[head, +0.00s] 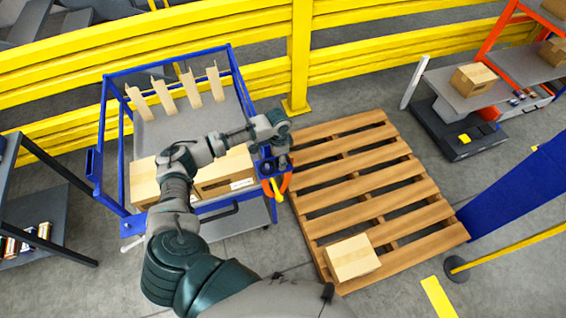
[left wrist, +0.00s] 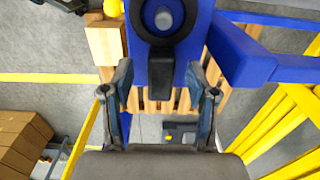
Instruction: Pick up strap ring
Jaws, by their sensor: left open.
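What I take to be the strap ring (left wrist: 146,40) is a black ring with a black tab below it. In the left wrist view it sits around a grey peg on a blue upright, at the top middle. My left gripper (left wrist: 161,78) is open, one finger on each side of the tab in the picture. No contact shows, and the depth between them cannot be told. In the head view my left gripper (head: 282,148) is at the right side of the blue cart (head: 166,48), just above a dark, partly hidden fitting. My right gripper is not in view.
Orange-and-yellow looped parts (head: 277,187) hang just below the gripper. A wooden pallet (head: 365,190) with one carton (head: 351,258) lies to the right. Cartons (head: 226,172) stand on the cart. A yellow guardrail (head: 400,60) runs behind.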

